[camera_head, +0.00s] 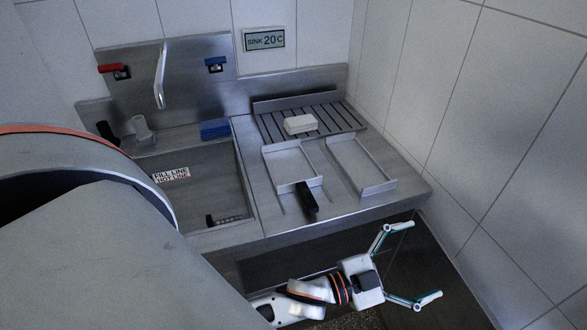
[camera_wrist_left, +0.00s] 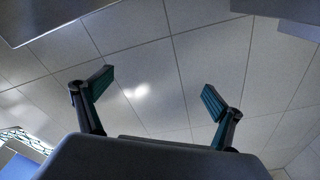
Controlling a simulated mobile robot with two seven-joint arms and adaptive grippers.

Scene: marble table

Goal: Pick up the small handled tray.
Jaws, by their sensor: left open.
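A small light-grey tray (camera_head: 285,160) lies on the steel counter right of the sink, with a black handle (camera_head: 307,198) at its near end. A similar grey tray or frame (camera_head: 361,165) lies to its right, with no black handle visible. My left gripper (camera_head: 420,262) is open and empty, in front of the counter's near right edge and apart from both trays. In the left wrist view its two fingers (camera_wrist_left: 155,92) are spread with nothing between them, facing tiles; no tray can be made out there. My right gripper is not in view.
A white block (camera_head: 300,124) sits on the slatted drainer (camera_head: 340,115) behind the trays. The sink basin (camera_head: 200,205) is at the left, with a tap (camera_head: 160,75) and a blue sponge-like block (camera_head: 214,129) behind it. A tiled wall (camera_head: 480,130) bounds the right side.

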